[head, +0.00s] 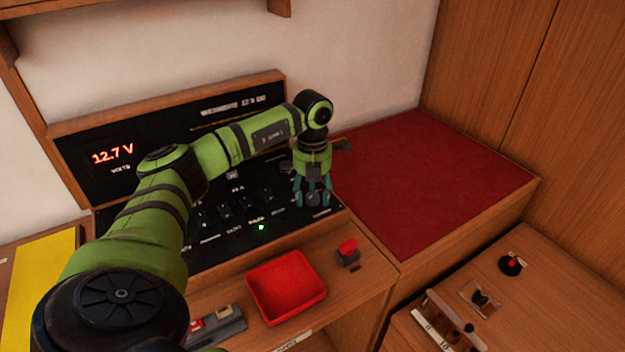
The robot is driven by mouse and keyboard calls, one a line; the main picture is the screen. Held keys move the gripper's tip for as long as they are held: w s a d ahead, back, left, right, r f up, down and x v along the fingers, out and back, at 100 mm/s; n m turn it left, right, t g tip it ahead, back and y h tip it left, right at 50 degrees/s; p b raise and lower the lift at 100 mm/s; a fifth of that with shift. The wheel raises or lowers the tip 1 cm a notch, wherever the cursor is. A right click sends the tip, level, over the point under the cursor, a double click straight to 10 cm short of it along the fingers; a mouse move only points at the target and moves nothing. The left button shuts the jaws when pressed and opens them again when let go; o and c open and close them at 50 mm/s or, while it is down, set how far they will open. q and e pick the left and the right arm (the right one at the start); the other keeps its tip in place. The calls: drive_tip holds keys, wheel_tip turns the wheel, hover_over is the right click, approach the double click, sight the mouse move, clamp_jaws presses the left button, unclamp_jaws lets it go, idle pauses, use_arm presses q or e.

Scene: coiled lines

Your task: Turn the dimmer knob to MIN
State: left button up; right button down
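A sloped black switch panel (217,251) stands on the wooden counter, with small switches and labels. My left gripper (313,203) points down at the panel's right end, its teal fingers apart. A dark round knob (313,197) shows between the fingers, partly hidden by them. It looks like the dimmer knob, but its label and pointer are too small to read. I cannot tell whether the fingers touch it. My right gripper is not in view.
A lit display (113,154) reads 12.7 V on the back panel. A red tray (286,287) and a small red-topped switch (348,250) lie in front. A red-topped surface (430,185) is clear at right. A yellow item (38,280) lies at left.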

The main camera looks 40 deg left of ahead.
sight(313, 195)
use_arm(q)
drive_tip(key=shift+r, duration=0.1)
wheel_tip(313, 195, up, 12)
idle(0.5)
idle(0.5)
